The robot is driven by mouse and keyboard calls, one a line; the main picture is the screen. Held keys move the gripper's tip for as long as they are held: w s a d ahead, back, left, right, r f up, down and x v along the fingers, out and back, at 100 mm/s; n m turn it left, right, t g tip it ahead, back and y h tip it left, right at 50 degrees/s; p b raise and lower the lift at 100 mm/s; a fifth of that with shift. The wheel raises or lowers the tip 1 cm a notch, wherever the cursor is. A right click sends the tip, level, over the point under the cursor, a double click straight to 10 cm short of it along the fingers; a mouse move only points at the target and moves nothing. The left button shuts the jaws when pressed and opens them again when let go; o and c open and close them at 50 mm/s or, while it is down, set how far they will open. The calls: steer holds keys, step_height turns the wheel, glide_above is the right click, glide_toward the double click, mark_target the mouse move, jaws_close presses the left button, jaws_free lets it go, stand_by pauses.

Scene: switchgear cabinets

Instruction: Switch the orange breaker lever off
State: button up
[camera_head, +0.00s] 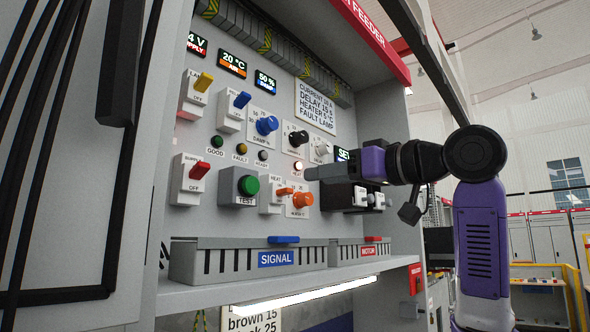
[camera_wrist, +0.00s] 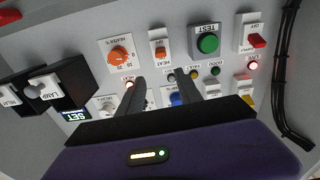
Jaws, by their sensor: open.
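The orange breaker lever (camera_head: 284,191) sits on a small white block marked HEAT, left of the round orange knob (camera_head: 302,199). In the wrist view, which is upside down, the orange lever (camera_wrist: 160,52) shows above the fingertips, beside the orange heater knob (camera_wrist: 120,54). My gripper (camera_head: 308,172) is in front of the panel, slightly above and right of the lever in the head view. In the wrist view my gripper (camera_wrist: 155,77) has its two dark fingers spread apart with nothing held between them. I see no contact with the lever.
A green TEST button (camera_head: 248,185) and a red lever (camera_head: 200,170) are left of the orange lever. A ledge with a SIGNAL duct (camera_head: 250,261) runs below. A lit lamp (camera_head: 298,167) is near my fingers.

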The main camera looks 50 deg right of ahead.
mark_target(291, 189)
steer(key=shift+w+a+f, duration=0.25)
steer(key=shift+w+f, duration=0.1)
steer(key=shift+f, duration=0.4)
steer(key=shift+w+p, duration=1.4)
steer(key=shift+w, duration=2.35)
steer(key=shift+a, duration=0.1)
jaws_close()
